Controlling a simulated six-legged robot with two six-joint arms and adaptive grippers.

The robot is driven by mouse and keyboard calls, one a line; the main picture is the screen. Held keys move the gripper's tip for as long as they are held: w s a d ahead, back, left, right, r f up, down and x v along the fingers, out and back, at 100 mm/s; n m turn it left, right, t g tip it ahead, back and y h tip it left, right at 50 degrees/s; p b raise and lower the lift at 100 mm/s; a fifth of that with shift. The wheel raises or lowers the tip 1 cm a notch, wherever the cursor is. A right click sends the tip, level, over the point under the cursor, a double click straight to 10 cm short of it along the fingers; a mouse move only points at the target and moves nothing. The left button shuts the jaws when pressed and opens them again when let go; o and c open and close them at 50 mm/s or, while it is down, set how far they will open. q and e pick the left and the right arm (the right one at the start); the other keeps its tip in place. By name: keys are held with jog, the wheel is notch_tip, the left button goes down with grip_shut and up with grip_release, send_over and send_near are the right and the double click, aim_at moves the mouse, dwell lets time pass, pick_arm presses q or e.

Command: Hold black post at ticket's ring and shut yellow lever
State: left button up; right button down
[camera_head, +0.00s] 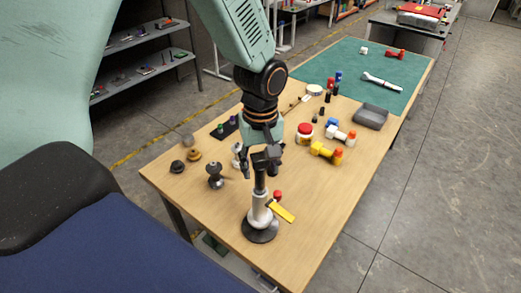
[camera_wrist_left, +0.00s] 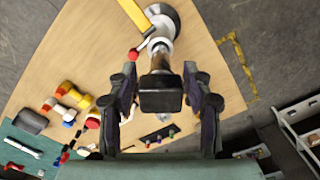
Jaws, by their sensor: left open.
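My right gripper is out of view.
A grey and black knobbed piece (camera_head: 214,178) stands left of the stand. Yellow (camera_head: 326,152) and white (camera_head: 340,135) dumbbell-like pieces, a red-lidded jar (camera_head: 304,133) and a grey box (camera_head: 370,114) lie behind. The table's front right is clear.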

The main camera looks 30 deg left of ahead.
aim_at(260, 173)
pick_arm(q)
jog(key=shift+w+a+f, duration=0.1)
jog(key=shift+a+f, duration=0.05)
jog(key=shift+f, duration=0.45)
jog(key=shift+w+a+f, duration=0.1)
jog(key=shift+a+f, duration=0.05)
jog(key=shift+f, duration=0.4)
jog(key=shift+s+d+f, duration=0.1)
jog(key=shift+f, duration=0.25)
jog(key=shift+s+d+r, duration=0.15)
jog(key=shift+s+d, duration=0.05)
jog(key=shift+d, duration=0.05)
jog(key=shift+w+a, duration=0.2)
jog(key=shift+a, duration=0.1)
jog(key=c, duration=0.4)
grip_shut()
jog(key=shift+s+r, duration=0.1)
jog(key=shift+r, duration=0.2)
dwell(0.8)
